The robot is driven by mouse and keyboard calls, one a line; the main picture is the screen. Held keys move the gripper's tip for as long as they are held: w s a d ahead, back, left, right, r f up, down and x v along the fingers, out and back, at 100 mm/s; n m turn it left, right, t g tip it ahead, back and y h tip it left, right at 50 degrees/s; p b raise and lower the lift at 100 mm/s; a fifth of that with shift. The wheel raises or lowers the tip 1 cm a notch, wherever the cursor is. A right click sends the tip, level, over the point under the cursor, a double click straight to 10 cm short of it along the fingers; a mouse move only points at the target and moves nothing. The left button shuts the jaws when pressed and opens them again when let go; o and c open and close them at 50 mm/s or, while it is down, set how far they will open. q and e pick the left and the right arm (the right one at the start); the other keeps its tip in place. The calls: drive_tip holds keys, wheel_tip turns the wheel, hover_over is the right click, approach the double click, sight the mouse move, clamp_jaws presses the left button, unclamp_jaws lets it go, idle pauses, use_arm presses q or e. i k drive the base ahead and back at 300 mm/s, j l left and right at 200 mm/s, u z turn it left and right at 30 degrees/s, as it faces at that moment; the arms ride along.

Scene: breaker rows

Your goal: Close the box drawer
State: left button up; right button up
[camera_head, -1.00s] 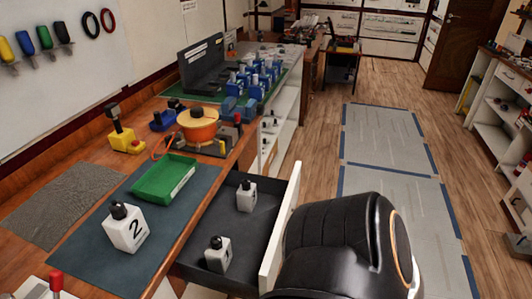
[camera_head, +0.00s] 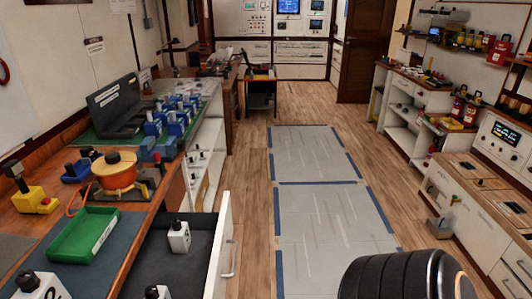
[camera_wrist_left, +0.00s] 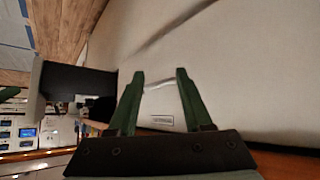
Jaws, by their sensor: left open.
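The box drawer (camera_head: 165,262) is open in the head view, pulled out to the right from under the workbench. Its white front panel (camera_head: 219,250) carries a metal handle (camera_head: 233,258). A white block with a black knob (camera_head: 179,238) stands inside, and a second one (camera_head: 155,293) is cut off by the bottom edge. In the left wrist view my left gripper (camera_wrist_left: 160,75) is open, its green fingers apart with nothing between them. It faces a broad pale surface; I cannot tell how far away that is. Neither gripper shows in the head view.
A green tray (camera_head: 68,248), an orange reel (camera_head: 115,172) and a yellow-based device (camera_head: 33,198) are on the workbench. Blue devices stand farther back. The floor right of the drawer is clear around a taped grey mat (camera_head: 330,215). White cabinets (camera_head: 455,195) line the right.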

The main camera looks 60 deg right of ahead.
sight(202, 273)
drive_tip(key=i+l+z, duration=0.15)
drive_tip(key=z, duration=1.15)
